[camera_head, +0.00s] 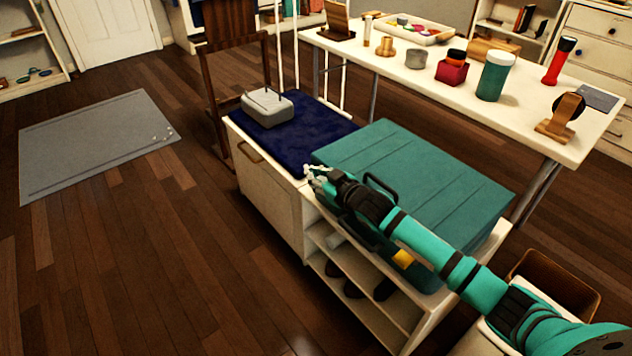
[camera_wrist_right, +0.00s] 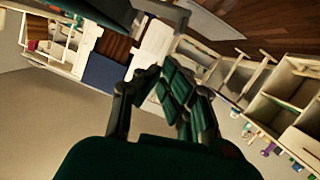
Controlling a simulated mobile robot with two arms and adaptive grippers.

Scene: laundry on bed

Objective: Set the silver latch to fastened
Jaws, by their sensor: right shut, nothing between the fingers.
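I cannot make out a silver latch clearly in either view. A teal chest (camera_head: 420,165) with a black handle (camera_head: 380,187) on its near side sits on the low white shelf unit. A small yellow patch (camera_head: 403,258) shows low on its near side. My right gripper (camera_head: 318,182) is at the chest's near left corner, above the edge of the white cabinet. Small pale bits at its tips are too small to tell apart. In the wrist view my right gripper (camera_wrist_right: 168,92) shows dark fingers, shut and empty. My left gripper is not in view.
A grey box (camera_head: 267,108) stands on the dark blue pad (camera_head: 290,137) left of the chest. Behind, a white table (camera_head: 400,65) carries a green jar (camera_head: 494,76), a red flashlight (camera_head: 558,61) and several small items.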

